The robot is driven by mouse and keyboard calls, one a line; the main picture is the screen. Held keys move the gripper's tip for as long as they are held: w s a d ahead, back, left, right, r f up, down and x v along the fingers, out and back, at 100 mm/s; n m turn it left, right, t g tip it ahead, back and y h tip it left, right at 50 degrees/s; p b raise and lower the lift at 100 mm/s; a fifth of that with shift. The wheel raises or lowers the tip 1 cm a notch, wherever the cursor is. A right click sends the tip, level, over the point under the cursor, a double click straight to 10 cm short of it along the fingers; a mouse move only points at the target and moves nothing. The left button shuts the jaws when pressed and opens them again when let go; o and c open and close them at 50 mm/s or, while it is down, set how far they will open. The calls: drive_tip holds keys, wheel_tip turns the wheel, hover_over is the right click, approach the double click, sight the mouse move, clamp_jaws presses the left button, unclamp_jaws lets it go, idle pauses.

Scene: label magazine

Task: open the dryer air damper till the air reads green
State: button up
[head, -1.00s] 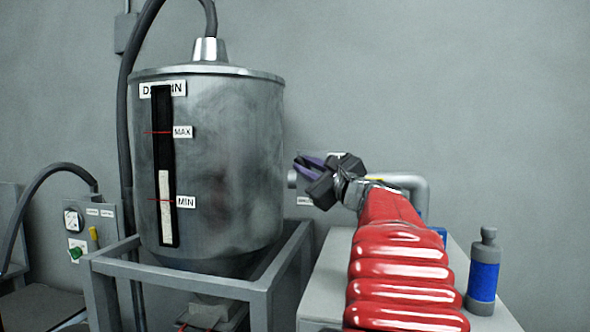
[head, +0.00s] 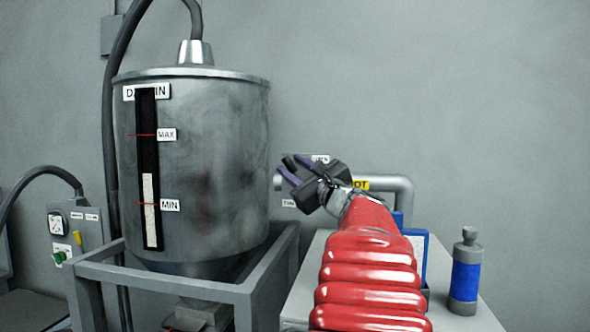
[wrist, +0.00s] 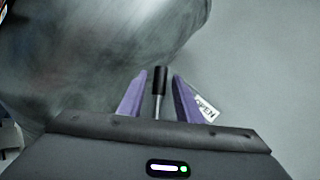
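The damper lever (wrist: 160,80), a black grip on a thin metal shaft, stands between my gripper's two purple fingers in the wrist view. My gripper (wrist: 158,97) is open around it, with a gap on each side. In the head view my gripper (head: 289,170) is beside the drum's right side, in front of the pipe, and the dark grip (head: 289,162) shows between its fingers. An OPEN label (wrist: 205,109) lies right of the fingers in the wrist view. I cannot make out a green air reading; the damper plate is hidden.
The metal drum (head: 200,160) with its level strip stands close left of my gripper. A grey pipe (head: 400,185) with a yellow HOT label (head: 361,184) runs behind my arm. A blue-banded bottle (head: 465,280) stands right. A control box (head: 75,235) is far left.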

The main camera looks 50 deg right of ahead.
drive_tip(key=shift+o, duration=0.3)
drive_tip(key=v, duration=1.3)
drive_tip(key=shift+s+a, duration=0.2)
drive_tip(key=shift+s, duration=0.15)
drive_tip(key=shift+f, duration=0.1)
drive_tip(key=w+a+f+n+g+y, duration=0.3)
drive_tip(key=w+a+f+n+y, duration=0.45)
drive_tip(key=w+a+f, duration=0.55)
drive_tip(key=a+f+n+g+y, duration=0.55)
drive_tip(key=a+f, duration=0.65)
drive_tip(key=a, duration=0.3)
drive_tip(key=s+a+f+n+g+h, duration=0.2)
drive_tip(key=s+a+f+n, duration=0.4)
drive_tip(key=n, duration=0.4)
drive_tip(key=s+a+f+n+g+h, duration=0.2)
drive_tip(key=s+a+f+n, duration=0.4)
drive_tip(key=a+n, duration=0.3)
drive_tip(key=shift+s+a+n+g+h, duration=0.15)
drive_tip(key=shift+a+n+g+h, duration=0.3)
drive_tip(key=shift+n, duration=0.55)
